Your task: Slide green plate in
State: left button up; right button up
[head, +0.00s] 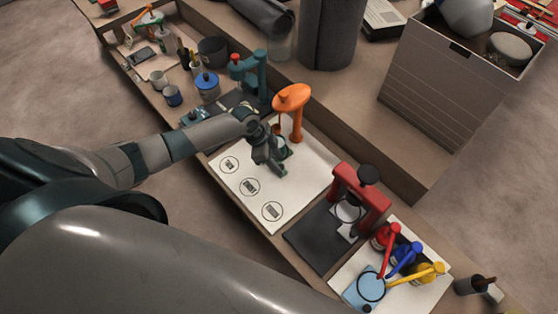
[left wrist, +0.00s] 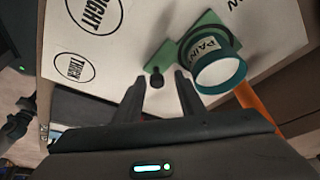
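The green plate (left wrist: 204,28) shows in the left wrist view on a white board (left wrist: 125,55), with a small dark knob (left wrist: 157,79) at its near end. A white cup with a teal rim and the word PAINT (left wrist: 220,70) stands on or against it and hides part of it. In the head view only a bit of the green plate (head: 283,171) shows beside my gripper. My left gripper (left wrist: 160,85) is open, its fingers either side of the knob with gaps showing. It also shows in the head view (head: 275,168), low over the board, beside the orange stand (head: 291,100). My right gripper is out of view.
A red stand (head: 360,190) on a dark mat (head: 318,238) is to the right, then red, blue and yellow handled pots. A teal stand (head: 255,75) is behind left. A raised wooden ledge (head: 365,140) runs behind. The board's front, with printed circles (head: 249,187), is clear.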

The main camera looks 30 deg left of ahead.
pick_arm(q)
jog(key=shift+r, duration=0.15)
jog(key=b+v, duration=0.3)
jog(key=v, duration=1.4)
jog(key=shift+s, duration=0.15)
